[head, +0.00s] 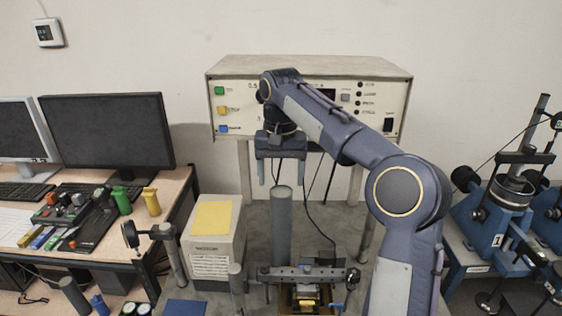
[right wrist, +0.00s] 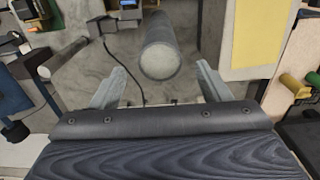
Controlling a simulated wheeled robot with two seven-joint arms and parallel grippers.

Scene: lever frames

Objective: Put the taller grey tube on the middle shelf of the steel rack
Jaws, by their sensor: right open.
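A tall grey tube (head: 282,232) stands upright on the grey bench, in the middle of the head view. In the right wrist view the tube (right wrist: 160,42) shows end-on, its round pale top facing the camera. My right gripper (head: 281,178) is open, pointing down just above the tube's top. In the right wrist view the gripper (right wrist: 160,70) has one finger on each side of the tube's top, with gaps on both sides. A shorter grey tube (head: 237,284) stands at the front. I cannot make out the steel rack. My left gripper is not in view.
A beige box with a yellow pad (head: 212,218) stands left of the tube. A metal fixture (head: 300,272) is close in front of it. A control panel (head: 235,112) stands behind on legs. A black cable (head: 318,212) runs to the tube's right.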

